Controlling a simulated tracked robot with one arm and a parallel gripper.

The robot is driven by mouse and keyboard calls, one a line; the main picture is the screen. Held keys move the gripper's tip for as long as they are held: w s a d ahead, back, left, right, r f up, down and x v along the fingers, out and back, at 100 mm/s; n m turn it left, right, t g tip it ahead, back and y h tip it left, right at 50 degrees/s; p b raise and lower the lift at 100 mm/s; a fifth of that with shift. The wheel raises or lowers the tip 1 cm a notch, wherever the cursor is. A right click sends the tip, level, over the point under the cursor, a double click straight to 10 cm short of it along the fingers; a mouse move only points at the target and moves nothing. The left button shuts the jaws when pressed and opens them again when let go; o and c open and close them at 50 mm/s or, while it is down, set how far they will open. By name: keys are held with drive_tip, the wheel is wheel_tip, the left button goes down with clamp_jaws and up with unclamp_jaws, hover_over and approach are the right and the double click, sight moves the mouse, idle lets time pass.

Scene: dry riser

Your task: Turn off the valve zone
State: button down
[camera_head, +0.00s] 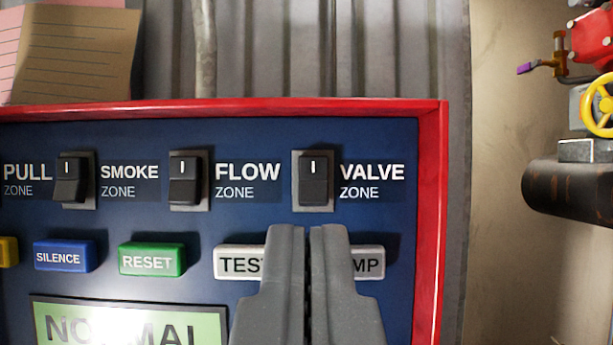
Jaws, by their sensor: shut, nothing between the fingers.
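The valve zone switch (313,181) is a black rocker on a grey plate, with the white label VALVE ZONE (371,181) to its right. A white "I" mark shows on its upper part. My gripper (309,236) is shut and empty, its grey fingertips just below the switch in the picture. I cannot tell how far the fingertips are from the panel.
Similar switches for flow (186,180) and smoke (74,179) stand to the left on the blue panel. A red frame (432,210) edges it. Below are green RESET (152,260) and blue SILENCE (63,257) buttons. A yellow handwheel (600,105) and dark pipe (575,188) stand right.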

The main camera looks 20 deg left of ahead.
sight(305, 174)
drive_tip(key=shift+w+a+r+p, duration=0.25)
drive_tip(key=shift+w+a+p, duration=0.15)
drive_tip(key=shift+w, duration=0.75)
drive_tip(key=shift+w+a+r+p, duration=0.35)
drive_tip(key=shift+w+p, duration=0.1)
drive_tip(key=shift+w, duration=0.65)
drive_tip(key=shift+w+a+r+p, duration=0.2)
drive_tip(key=shift+w+a+p, duration=0.2)
drive_tip(key=shift+w, duration=0.75)
drive_tip(key=shift+w+p, duration=0.3)
drive_tip(key=shift+w+a+f, duration=0.15)
drive_tip(key=shift+w+a, duration=0.05)
drive_tip(key=shift+w, duration=0.1)
drive_tip(key=shift+f, duration=0.1)
